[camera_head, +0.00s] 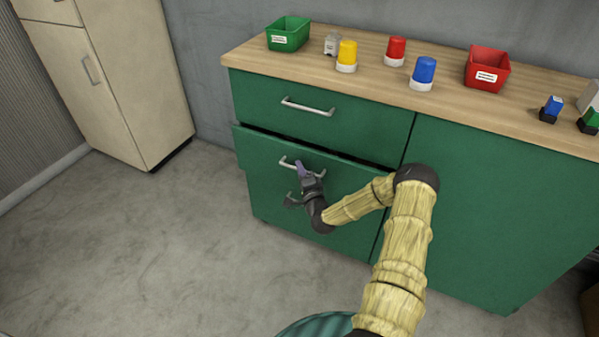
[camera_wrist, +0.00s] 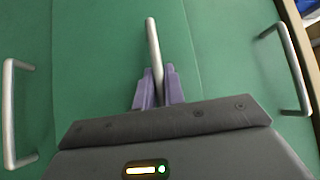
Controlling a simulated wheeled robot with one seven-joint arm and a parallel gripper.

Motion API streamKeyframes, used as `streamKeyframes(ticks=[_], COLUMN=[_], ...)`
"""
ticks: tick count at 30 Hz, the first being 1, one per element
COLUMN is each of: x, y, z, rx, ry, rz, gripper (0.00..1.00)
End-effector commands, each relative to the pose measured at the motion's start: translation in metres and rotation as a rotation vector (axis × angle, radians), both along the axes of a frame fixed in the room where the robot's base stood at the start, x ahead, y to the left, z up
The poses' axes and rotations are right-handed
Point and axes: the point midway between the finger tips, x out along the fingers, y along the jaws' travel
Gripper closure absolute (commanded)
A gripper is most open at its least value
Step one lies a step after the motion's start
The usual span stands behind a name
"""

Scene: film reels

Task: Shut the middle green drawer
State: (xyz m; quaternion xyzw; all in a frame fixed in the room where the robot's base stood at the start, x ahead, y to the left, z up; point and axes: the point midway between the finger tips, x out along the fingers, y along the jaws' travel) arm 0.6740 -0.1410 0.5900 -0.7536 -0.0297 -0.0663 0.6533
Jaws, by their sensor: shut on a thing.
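The middle green drawer (camera_head: 260,160) stands slightly out of the green cabinet, with a dark gap along its top edge in the head view. My gripper (camera_head: 305,172) is at its front, with its fingers at the silver bar handle (camera_head: 288,161). In the wrist view, my purple fingers (camera_wrist: 158,90) are shut around this handle (camera_wrist: 153,45), whose far end sticks out beyond them. The handle's other end is hidden by my gripper.
The top drawer's handle (camera_head: 307,107) is above, and a lower handle (camera_wrist: 9,110) shows in the wrist view. The wooden top (camera_head: 300,62) holds green and red bins and several coloured objects. A beige cabinet (camera_head: 115,80) stands left; the floor between is clear.

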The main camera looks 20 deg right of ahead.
Motion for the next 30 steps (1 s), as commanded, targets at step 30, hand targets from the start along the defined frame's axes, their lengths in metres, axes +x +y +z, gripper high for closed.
streamKeyframes(ticks=[30], x=[0.025], y=[-0.029], z=[-0.002], rx=[0.0], ry=[0.006], rz=[-0.004], gripper=[0.68])
